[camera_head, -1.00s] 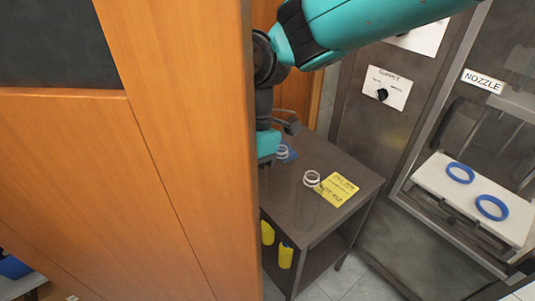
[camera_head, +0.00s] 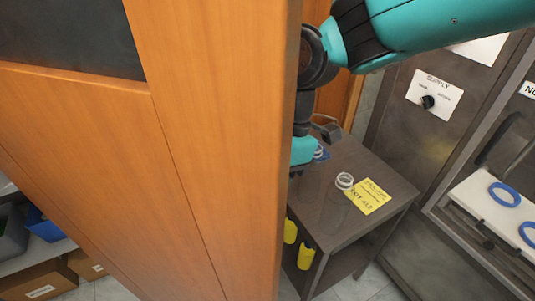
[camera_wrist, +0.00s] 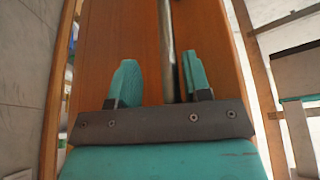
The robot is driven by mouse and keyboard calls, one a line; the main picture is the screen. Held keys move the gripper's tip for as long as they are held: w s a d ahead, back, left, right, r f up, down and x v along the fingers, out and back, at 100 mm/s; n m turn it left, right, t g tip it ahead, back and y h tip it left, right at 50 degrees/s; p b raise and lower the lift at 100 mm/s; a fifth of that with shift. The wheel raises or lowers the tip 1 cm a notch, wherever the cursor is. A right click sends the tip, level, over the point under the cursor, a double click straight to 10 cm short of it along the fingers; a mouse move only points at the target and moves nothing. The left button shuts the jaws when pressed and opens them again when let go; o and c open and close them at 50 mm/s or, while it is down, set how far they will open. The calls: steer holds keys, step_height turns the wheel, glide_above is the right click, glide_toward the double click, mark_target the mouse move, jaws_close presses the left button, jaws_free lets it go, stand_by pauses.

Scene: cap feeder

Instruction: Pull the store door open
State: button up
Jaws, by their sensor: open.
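The store door (camera_head: 215,120) is an orange wooden leaf with a dark panel, filling the left and middle of the head view. It stands ajar, with a shelved space showing past its lower left side. My arm reaches around its right edge, and the fingers are hidden there. In the wrist view my gripper (camera_wrist: 161,80) is open, facing the door's wood (camera_wrist: 205,30). A grey vertical bar handle (camera_wrist: 166,45) runs between the two teal fingers, nearer the right one. Contact with the fingers cannot be told.
A grey cabinet with blue rings (camera_head: 504,194) is further right. Bins (camera_head: 42,226) and cardboard boxes (camera_head: 40,280) sit at lower left.

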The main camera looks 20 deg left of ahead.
steer(key=p+v, duration=0.3)
steer(key=v, duration=1.4)
steer(key=shift+r, duration=0.25)
steer(key=shift+a, duration=0.1)
